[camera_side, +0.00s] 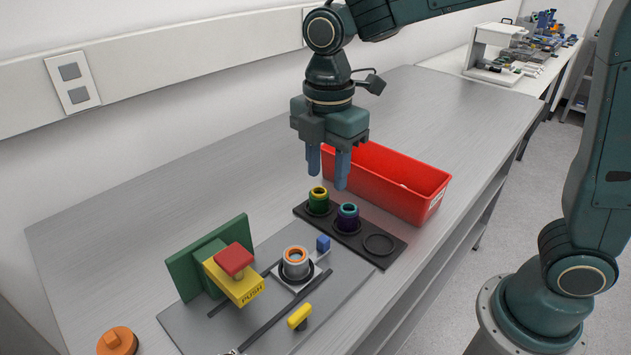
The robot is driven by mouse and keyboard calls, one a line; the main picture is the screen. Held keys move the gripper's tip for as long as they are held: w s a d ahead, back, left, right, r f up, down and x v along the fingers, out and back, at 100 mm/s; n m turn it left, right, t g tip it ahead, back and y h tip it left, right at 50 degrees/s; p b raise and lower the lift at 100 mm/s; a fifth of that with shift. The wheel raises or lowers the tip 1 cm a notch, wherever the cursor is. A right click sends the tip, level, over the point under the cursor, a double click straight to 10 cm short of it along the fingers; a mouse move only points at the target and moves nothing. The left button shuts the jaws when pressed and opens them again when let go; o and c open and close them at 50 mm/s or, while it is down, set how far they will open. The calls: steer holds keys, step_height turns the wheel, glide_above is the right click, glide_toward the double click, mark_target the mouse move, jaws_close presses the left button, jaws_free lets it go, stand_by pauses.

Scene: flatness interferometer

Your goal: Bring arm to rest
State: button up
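My gripper (328,172) hangs pointing down above the black holder plate (359,251), in front of the red bin. Its two blue fingers are apart with nothing visible between them. Below it on the plate stand a green piece with a yellow top (319,201) and a purple piece with a teal top (347,218). The plate's right-hand ring is empty. A grey cylindrical piece with an orange ring on top (295,263) sits in the fixture on the grey base plate (335,300).
A red bin (418,204) stands behind the holder plate. A yellow block marked PUSH with a red top (234,272) stands before a green upright panel (190,258). An orange knob (117,341) is at the front left. The table (130,215) is clear along the wall.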

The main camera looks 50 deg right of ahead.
steer(key=s+d+r+m+t, duration=0.2)
steer(key=s+d+m, duration=0.4)
steer(key=s+m, duration=0.2)
steer(key=s+d+r+m+t, duration=0.1)
steer(key=s+d+m+t, duration=0.2)
steer(key=s+d+m, duration=0.3)
steer(key=s+m, duration=0.3)
steer(key=m, duration=0.1)
steer(key=shift+r+t, duration=0.3)
steer(key=shift+r, duration=0.05)
